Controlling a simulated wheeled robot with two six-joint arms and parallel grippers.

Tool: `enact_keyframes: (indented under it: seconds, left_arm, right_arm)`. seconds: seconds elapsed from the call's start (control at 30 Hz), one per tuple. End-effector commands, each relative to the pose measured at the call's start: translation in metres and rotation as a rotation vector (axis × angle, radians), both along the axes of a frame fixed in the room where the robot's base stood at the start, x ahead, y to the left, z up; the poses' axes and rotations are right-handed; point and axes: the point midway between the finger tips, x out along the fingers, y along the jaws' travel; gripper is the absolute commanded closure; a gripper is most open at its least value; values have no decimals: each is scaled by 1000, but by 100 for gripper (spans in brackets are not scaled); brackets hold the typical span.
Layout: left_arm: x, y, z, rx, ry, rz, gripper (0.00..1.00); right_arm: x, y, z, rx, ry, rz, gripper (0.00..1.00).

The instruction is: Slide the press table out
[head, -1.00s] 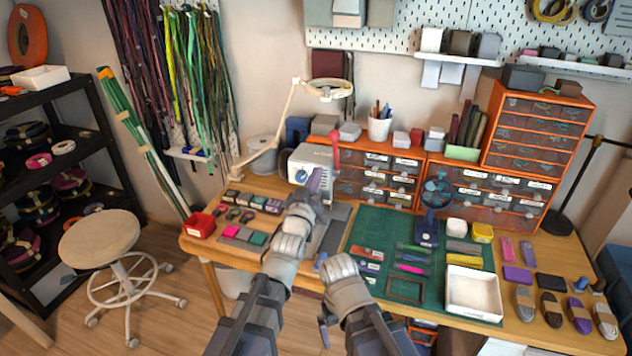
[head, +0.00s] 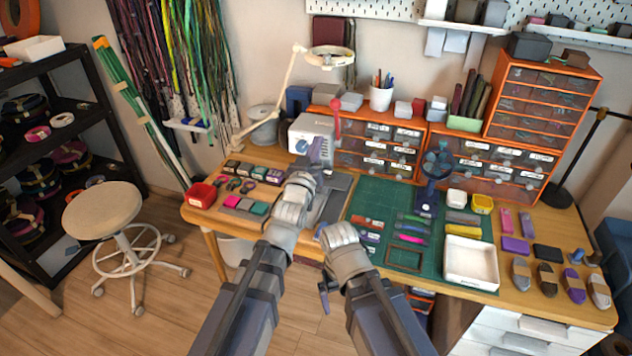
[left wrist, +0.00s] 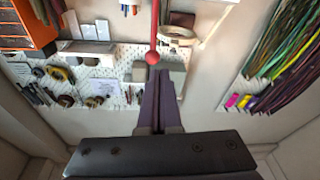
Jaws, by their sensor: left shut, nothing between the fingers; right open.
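The press is a white box (head: 301,129) at the back of the desk, with a red-knobbed lever (head: 337,104) on its right side. A grey flat plate (head: 338,194), seemingly the press table, lies before it, partly hidden by my left wrist. My left gripper (head: 318,150) is shut and empty in front of the press. Its dark fingers also show closed in the left wrist view (left wrist: 160,98), with the red knob (left wrist: 152,57) beyond their tips. My right gripper (head: 322,234) is open near the desk's front edge, its fingers largely hidden.
A green cutting mat (head: 375,210) with tools and a white tray (head: 471,263) lie to the right. A red box (head: 200,195) and small coloured blocks sit left. Orange drawer units (head: 380,150) line the back. A lamp arm (head: 283,95) rises left of the press.

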Motion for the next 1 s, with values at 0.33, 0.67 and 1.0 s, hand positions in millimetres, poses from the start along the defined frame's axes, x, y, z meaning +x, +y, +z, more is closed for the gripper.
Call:
enact_keyframes:
  seconds: [0.33, 0.67, 1.0]
  left_arm:
    - [0, 0, 0, 0, 0, 0, 100]
    - [24, 25, -74, 87, 138, 60, 67]
    - [43, 53, -211, 290, 437, -12, 43]
  right_arm:
    - [0, 0, 0, 0, 0, 0, 0]
    - [0, 0, -40, 0, 0, 0, 0]
    - [0, 0, -103, 0, 0, 1, 0]
